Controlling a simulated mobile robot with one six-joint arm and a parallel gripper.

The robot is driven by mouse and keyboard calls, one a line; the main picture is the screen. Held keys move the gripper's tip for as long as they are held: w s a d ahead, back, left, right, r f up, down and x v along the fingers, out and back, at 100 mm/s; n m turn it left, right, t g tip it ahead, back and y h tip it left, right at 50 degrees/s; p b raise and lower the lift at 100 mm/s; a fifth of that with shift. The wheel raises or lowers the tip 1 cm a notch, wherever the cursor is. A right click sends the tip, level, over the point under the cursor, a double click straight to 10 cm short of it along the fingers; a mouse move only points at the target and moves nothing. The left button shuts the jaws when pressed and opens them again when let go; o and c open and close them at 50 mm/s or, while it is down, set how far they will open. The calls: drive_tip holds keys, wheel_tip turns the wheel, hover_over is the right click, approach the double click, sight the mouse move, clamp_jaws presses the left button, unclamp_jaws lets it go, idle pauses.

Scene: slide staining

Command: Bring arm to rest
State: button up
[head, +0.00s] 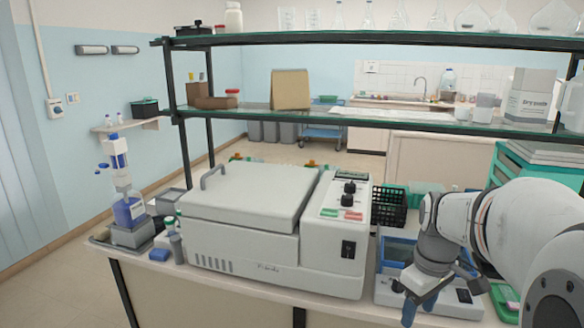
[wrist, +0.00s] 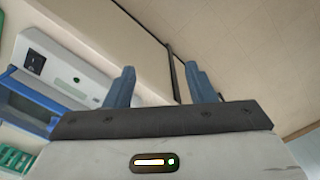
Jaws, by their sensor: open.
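My gripper (head: 428,296) is at the lower right in the head view, over the front edge of the bench with its fingers pointing down. In the wrist view its two blue fingers (wrist: 160,88) stand apart with nothing between them, so it is open and empty. The grey-white arm comes in from the right edge of the head view. Behind the gripper is a white device with a blue-framed top (head: 398,251), partly hidden by the arm. The device's front panel (wrist: 62,65) also shows in the wrist view.
A large white lidded machine (head: 245,205) fills the bench middle. A black basket (head: 388,206) stands behind, and a green rack (head: 506,303) lies right of the gripper. Glass shelves (head: 330,118) run above the bench. Floor (wrist: 235,35) beyond the bench edge is clear.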

drive_tip(key=s+a+f+m+t, duration=0.1)
drive_tip(key=s+a+m+t, duration=0.1)
drive_tip(key=s+a+m, duration=0.4)
drive_tip(key=s+a, duration=0.3)
drive_tip(key=s, duration=0.2)
drive_tip(key=shift+a+f, duration=0.15)
drive_tip(key=shift+f, duration=0.25)
